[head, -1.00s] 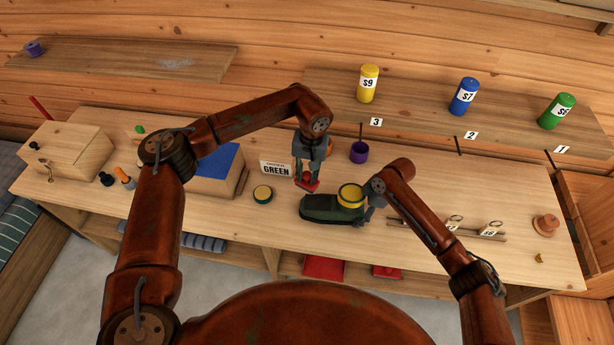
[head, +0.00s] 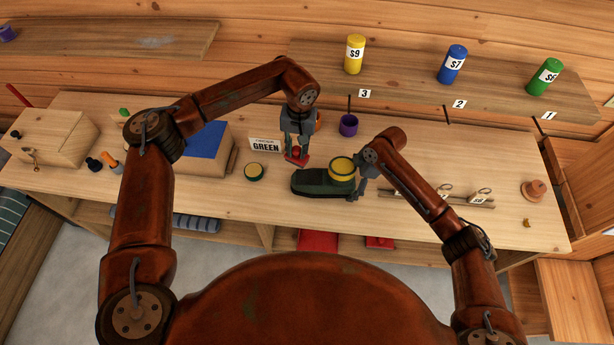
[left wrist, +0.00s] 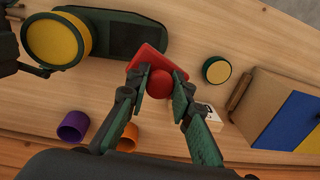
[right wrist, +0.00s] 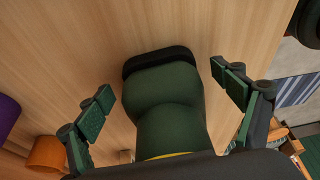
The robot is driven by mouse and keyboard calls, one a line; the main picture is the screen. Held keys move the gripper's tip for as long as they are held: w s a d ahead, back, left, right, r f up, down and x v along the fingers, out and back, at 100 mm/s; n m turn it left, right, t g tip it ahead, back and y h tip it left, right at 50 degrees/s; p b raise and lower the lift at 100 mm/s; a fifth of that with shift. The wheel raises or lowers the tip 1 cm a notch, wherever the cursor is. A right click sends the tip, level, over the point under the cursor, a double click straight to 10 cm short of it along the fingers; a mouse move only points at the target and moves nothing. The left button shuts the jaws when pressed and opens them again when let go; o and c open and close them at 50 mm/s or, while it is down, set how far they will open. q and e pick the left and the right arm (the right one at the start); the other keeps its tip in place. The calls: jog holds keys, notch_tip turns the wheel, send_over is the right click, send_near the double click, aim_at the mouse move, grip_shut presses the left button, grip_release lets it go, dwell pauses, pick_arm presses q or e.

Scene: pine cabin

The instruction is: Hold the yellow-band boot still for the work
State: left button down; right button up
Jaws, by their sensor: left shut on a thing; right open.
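The dark green boot (head: 312,184) lies on the bench with its sole along the wood. Its yellow-banded top (head: 342,168) is at the right end. My right gripper (head: 357,190) is at that end. In the right wrist view its open fingers (right wrist: 162,85) stand on either side of the boot (right wrist: 168,105), apart from it. My left gripper (head: 297,154) is shut on the round knob of a red block (left wrist: 146,62), just behind the boot. The knob (left wrist: 160,83) shows between its fingers in the left wrist view. The boot (left wrist: 125,35) is beside the block there.
A green-rimmed yellow disc (head: 254,172) and a GREEN sign (head: 265,145) lie left of the boot. A purple cup (head: 348,125) stands behind. A tagged rack (head: 430,200) is to the right. Yellow, blue and green canisters (head: 455,64) stand on the shelf. Bare bench lies in front.

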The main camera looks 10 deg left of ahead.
jog(key=v, duration=1.1)
